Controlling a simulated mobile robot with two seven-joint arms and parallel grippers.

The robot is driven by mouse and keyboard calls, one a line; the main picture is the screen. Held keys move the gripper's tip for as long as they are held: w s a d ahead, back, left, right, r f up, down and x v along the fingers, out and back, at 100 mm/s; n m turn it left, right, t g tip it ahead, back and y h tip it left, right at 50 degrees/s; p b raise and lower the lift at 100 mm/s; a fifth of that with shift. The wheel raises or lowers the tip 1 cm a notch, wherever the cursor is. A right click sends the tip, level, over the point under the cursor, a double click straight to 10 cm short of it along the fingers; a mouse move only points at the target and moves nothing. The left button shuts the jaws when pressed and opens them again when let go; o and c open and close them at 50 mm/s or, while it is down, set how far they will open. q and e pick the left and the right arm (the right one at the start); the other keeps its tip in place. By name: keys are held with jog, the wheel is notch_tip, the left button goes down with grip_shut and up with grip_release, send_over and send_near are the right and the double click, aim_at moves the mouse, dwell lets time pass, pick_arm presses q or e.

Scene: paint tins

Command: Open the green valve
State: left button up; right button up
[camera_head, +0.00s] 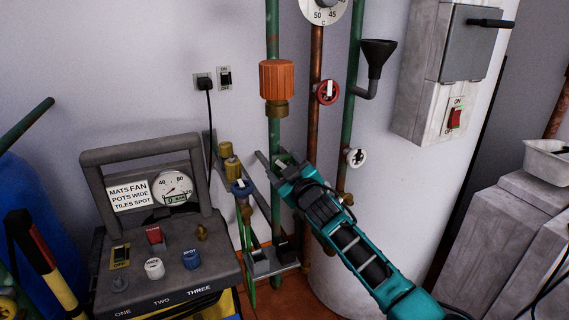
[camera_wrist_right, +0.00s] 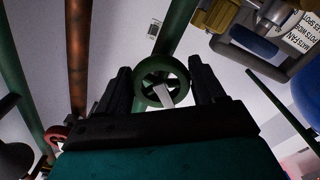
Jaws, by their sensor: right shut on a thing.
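The green valve (camera_wrist_right: 166,95) is a round green handwheel with a white bar across it, on a green vertical pipe; it shows in the right wrist view. My right gripper (camera_wrist_right: 163,76) has one dark finger on each side of the wheel and is shut on it. In the head view my right gripper (camera_head: 271,162) reaches in from the lower right to the green pipe (camera_head: 274,137), below an orange ribbed cap (camera_head: 277,80). It largely hides the valve there. My left gripper is not in view.
A blue-handled valve (camera_head: 241,187) stands close left. A black funnel (camera_head: 378,55), a switch box (camera_head: 447,70) and a gauge panel (camera_head: 160,230) surround the arm.

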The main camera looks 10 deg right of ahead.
jog(key=shift+n, duration=1)
jog(key=n+p, duration=0.1)
jog(key=n, duration=0.3)
jog(key=shift+d+n, duration=0.1)
jog(key=shift+n, duration=1.4)
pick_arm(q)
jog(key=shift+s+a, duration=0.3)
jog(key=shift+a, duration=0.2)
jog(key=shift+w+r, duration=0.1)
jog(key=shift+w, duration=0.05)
pick_arm(e)
jog(key=shift+n, duration=0.3)
jog(key=o, duration=1)
jog(key=shift+r, duration=0.1)
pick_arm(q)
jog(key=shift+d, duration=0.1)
